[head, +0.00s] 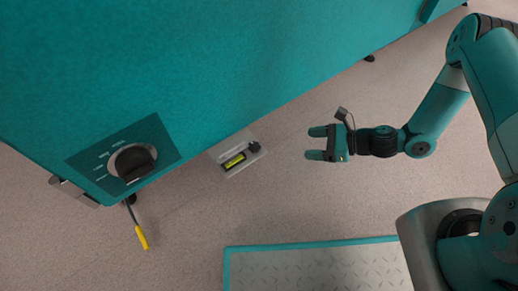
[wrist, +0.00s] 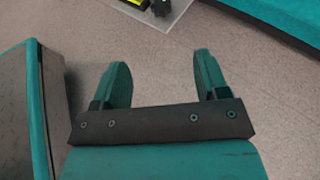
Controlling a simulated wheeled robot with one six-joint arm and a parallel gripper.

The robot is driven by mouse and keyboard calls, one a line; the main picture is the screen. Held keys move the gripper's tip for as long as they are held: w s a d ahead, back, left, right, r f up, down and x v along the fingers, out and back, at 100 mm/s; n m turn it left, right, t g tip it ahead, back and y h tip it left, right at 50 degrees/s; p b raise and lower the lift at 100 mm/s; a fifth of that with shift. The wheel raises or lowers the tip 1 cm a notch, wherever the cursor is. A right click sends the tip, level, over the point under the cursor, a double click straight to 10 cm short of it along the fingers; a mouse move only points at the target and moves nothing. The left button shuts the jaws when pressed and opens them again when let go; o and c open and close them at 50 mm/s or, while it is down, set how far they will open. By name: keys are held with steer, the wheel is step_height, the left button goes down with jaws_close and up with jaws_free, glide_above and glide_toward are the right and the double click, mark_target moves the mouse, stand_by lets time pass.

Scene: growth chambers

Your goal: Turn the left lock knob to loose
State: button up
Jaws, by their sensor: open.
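A large dark round knob (head: 132,162) sits on a dark panel with small white markings at the left of the teal chamber. I cannot read the markings or tell whether it is the left lock knob. A pale plate (head: 228,148) with a yellow-green level vial (head: 233,161) and a small black knob-like part (head: 254,147) shows beside the chamber's lower edge; it also shows cut off at the top of the wrist view (wrist: 179,14). My gripper (head: 309,143) is open and empty, to the right of the plate and apart from it. Its two fingers show in the wrist view (wrist: 161,62).
The teal chamber (head: 230,70) fills the upper left. A yellow-handled tool (head: 141,237) hangs or lies below its left corner. A teal-edged tread-plate platform (head: 310,268) is at the bottom. Bare speckled floor (head: 300,205) lies between platform and gripper.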

steer(key=f, duration=0.1)
steer(key=b, duration=0.9)
glide_toward(256, 146)
steer(key=x, duration=0.7)
steer(key=shift+a+f, duration=0.2)
steer(key=shift+f, duration=0.1)
steer(key=shift+w+a+f, duration=0.1)
steer(key=shift+w+a, duration=0.1)
steer(key=shift+a, duration=0.45)
steer(key=shift+c, duration=0.5)
steer(key=c, duration=0.8)
steer(key=shift+c, duration=0.2)
